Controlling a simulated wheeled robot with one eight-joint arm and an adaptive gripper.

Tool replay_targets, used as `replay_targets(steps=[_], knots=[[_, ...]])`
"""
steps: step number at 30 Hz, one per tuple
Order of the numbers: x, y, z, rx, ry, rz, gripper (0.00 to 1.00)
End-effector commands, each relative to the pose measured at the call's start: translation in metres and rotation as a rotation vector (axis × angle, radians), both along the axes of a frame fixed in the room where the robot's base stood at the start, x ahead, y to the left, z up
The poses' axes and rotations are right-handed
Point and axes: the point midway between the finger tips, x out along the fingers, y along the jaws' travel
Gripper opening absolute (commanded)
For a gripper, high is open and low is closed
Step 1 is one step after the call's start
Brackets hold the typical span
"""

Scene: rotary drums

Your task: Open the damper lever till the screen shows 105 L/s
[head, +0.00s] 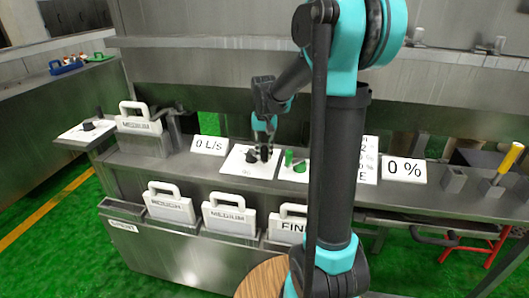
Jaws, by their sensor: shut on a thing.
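The damper lever (252,157) is a small black lever on a white plate (239,168), in the middle of the steel counter in the head view. A white screen (209,146) just left of it reads 0 L/s. My gripper (265,150) reaches down from above at the right part of this plate and is shut on the lever's upright black handle. The fingers and the handle overlap and are both dark, so the exact contact is hard to make out.
A green lever (289,158) on another white plate stands close to the right. A screen (405,170) reading 0 % is farther right, partly near my arm. Cases labelled ROUGH (170,203), MEDIUM (229,214) and FINE (290,224) sit below the counter's front.

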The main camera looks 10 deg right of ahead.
Motion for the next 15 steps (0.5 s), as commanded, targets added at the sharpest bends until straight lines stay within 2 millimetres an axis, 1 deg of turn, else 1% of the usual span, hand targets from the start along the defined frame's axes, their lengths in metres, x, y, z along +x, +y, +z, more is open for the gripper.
replay_targets(steps=[5,12,15], knots=[[-0.004,0.011,0.0,0.0,0.0,-0.12,0.0],[-0.008,0.029,0.0,0.0,0.0,-0.337,0.0],[-0.008,0.034,0.0,0.001,0.0,-0.393,0.0]])
